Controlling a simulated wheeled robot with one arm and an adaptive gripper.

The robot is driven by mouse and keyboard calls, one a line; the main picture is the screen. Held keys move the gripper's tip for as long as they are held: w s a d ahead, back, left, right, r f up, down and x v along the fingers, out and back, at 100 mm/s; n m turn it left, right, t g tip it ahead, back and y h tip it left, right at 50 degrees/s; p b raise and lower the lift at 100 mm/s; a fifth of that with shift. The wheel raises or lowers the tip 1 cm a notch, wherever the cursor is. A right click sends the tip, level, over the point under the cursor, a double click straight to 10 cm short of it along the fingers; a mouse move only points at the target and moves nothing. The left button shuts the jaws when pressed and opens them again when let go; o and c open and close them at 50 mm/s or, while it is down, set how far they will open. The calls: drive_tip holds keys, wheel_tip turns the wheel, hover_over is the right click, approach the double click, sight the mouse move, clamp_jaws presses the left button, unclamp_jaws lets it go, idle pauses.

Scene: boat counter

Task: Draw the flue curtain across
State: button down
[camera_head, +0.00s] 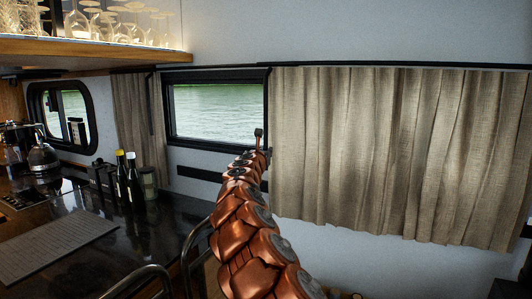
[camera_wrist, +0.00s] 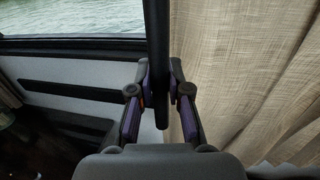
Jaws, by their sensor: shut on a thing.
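A wide beige curtain (camera_head: 395,150) hangs on the right from a dark rail (camera_head: 400,66). Its left edge is beside the right side of the window (camera_head: 218,108). A narrower beige curtain (camera_head: 138,115) is bunched on the window's left. The pictures do not label either as the flue curtain. My gripper (camera_wrist: 162,90) is shut on a dark upright rod (camera_wrist: 158,45), just left of the wide curtain (camera_wrist: 235,70). In the head view my gripper (camera_head: 258,142) is small, at the window's lower right corner, and my arm hides part of the wall below.
A dark counter (camera_head: 150,230) at lower left holds bottles (camera_head: 133,178), a jar (camera_head: 148,182), a kettle (camera_head: 43,155) and a grey mat (camera_head: 55,245). A metal chair rail (camera_head: 140,280) is close by. A shelf of glasses (camera_head: 110,28) hangs at upper left. The window is uncovered.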

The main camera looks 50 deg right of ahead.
drive_tip(key=c, duration=1.1)
unclamp_jaws()
drive_tip(key=v, duration=0.7)
drive_tip(key=shift+s+a, duration=0.1)
drive_tip(key=shift+a, duration=0.1)
